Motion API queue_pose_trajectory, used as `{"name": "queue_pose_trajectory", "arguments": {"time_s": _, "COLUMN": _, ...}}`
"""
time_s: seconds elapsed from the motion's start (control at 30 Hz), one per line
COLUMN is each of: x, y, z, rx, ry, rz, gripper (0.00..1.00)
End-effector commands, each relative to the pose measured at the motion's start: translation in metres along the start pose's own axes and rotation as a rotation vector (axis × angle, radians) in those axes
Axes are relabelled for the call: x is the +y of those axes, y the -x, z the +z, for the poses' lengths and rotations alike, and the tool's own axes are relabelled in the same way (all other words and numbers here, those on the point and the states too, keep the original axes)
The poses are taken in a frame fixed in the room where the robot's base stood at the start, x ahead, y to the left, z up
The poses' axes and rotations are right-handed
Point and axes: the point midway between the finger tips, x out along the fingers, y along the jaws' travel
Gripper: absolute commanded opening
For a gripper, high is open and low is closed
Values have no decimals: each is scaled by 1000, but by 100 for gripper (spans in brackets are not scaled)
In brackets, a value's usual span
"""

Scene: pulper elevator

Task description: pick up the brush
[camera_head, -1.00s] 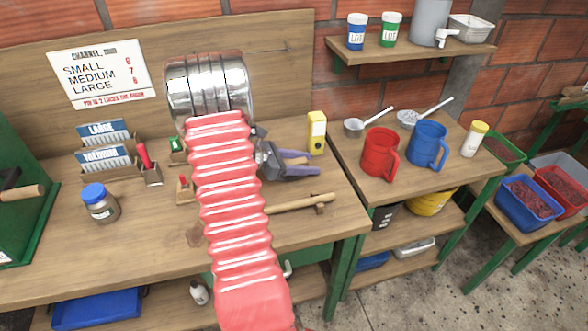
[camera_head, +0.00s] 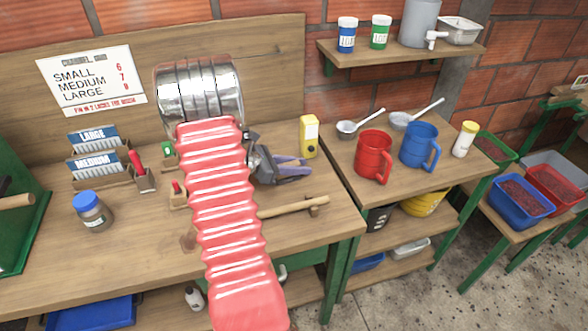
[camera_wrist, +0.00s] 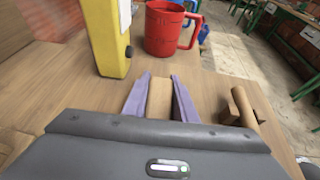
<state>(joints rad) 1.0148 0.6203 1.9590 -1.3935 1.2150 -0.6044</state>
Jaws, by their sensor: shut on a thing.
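My gripper (camera_head: 309,166) has two purple fingers and is low over the workbench, just in front of the yellow device. In the wrist view the gripper (camera_wrist: 160,80) is shut on a tan wooden piece, which I take to be the brush (camera_wrist: 159,98). Only this wooden part shows between the fingers; no bristles are visible. In the head view I cannot make the brush out, as the fingers and my arm cover that spot. I cannot tell whether it still touches the bench.
A yellow device (camera_head: 309,136) stands close behind the fingers. A red mug (camera_head: 373,155) and a blue mug (camera_head: 418,145) stand on the right bench. A blue-lidded jar (camera_head: 93,210) stands at left.

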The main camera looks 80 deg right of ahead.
Motion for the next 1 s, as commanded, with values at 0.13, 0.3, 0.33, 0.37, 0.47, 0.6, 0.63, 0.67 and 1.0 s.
{"name": "queue_pose_trajectory", "arguments": {"time_s": 0.13, "x": 0, "y": 3, "z": 8, "rx": -1, "ry": -3, "rz": 1, "gripper": 0}}
{"name": "queue_pose_trajectory", "arguments": {"time_s": 0.3, "x": 0, "y": 11, "z": 28, "rx": -1, "ry": -5, "rz": 1, "gripper": 0}}
{"name": "queue_pose_trajectory", "arguments": {"time_s": 0.33, "x": 0, "y": 13, "z": 32, "rx": -1, "ry": -5, "rz": 1, "gripper": 0}}
{"name": "queue_pose_trajectory", "arguments": {"time_s": 0.37, "x": 0, "y": 15, "z": 37, "rx": -1, "ry": -5, "rz": 1, "gripper": 0}}
{"name": "queue_pose_trajectory", "arguments": {"time_s": 0.47, "x": 0, "y": 22, "z": 53, "rx": -1, "ry": -6, "rz": 1, "gripper": 0}}
{"name": "queue_pose_trajectory", "arguments": {"time_s": 0.6, "x": 0, "y": 30, "z": 73, "rx": 0, "ry": -5, "rz": 1, "gripper": 0}}
{"name": "queue_pose_trajectory", "arguments": {"time_s": 0.63, "x": 0, "y": 32, "z": 77, "rx": 0, "ry": -4, "rz": 1, "gripper": 0}}
{"name": "queue_pose_trajectory", "arguments": {"time_s": 0.67, "x": 0, "y": 33, "z": 80, "rx": 0, "ry": -4, "rz": 1, "gripper": 0}}
{"name": "queue_pose_trajectory", "arguments": {"time_s": 1.0, "x": 0, "y": 38, "z": 92, "rx": -1, "ry": 0, "rz": -1, "gripper": 0}}
